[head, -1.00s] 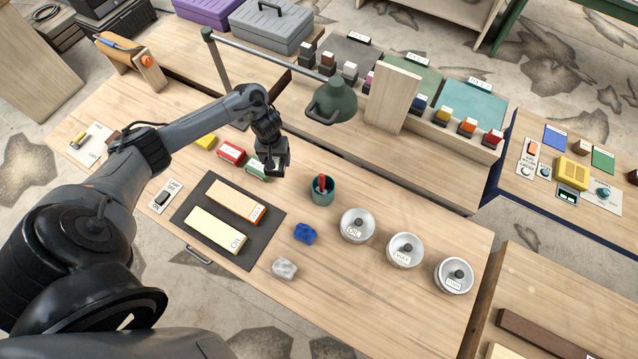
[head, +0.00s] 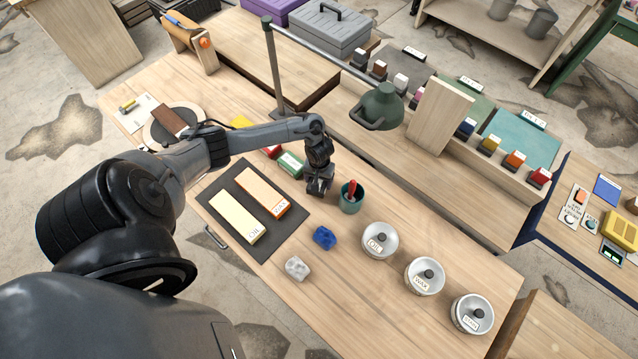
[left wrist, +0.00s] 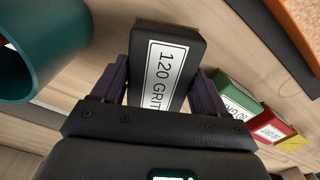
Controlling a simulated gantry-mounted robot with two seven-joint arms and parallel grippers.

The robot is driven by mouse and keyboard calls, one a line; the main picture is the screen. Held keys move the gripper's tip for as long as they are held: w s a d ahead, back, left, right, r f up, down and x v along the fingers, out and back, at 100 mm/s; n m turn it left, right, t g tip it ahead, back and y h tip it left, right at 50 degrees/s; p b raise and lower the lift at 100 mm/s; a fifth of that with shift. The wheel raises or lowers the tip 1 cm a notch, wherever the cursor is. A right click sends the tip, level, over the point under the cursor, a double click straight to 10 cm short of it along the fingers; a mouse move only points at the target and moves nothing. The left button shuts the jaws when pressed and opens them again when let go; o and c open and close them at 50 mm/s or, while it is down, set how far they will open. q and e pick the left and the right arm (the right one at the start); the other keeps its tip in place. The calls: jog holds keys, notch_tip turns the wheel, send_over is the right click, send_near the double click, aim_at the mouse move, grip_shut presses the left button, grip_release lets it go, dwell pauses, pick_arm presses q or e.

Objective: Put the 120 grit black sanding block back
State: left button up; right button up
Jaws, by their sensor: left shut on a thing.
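My left gripper (head: 319,188) is shut on the black sanding block (left wrist: 165,68), whose white label reads "120 GRIT" in the left wrist view. In the head view the block is hard to tell from the dark gripper. The gripper is over the workbench (head: 330,290), just left of the teal cup (head: 351,199). To its left stand a green block (head: 290,164), a red block (head: 270,151) and a yellow block (head: 241,121) in a row. In the left wrist view the green block (left wrist: 238,100) and red block (left wrist: 274,130) are at the right. My right gripper is not in view.
Blue (head: 324,237) and grey (head: 297,268) lumps lie in front. Three round tins, one being the oil tin (head: 380,239), stand at the right. A green lamp (head: 378,105) overhangs the back.

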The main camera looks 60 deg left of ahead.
pick_arm(q)
jog(key=shift+f, duration=1.15)
jog(key=shift+f, duration=0.2)
jog(key=o, duration=1.2)
jog(key=shift+r, duration=0.1)
notch_tip(320, 180, up, 11)
jog(key=p, duration=0.2)
jog(key=shift+p, duration=0.35)
jog(key=shift+d+r, duration=0.1)
jog(key=shift+r, duration=0.5)
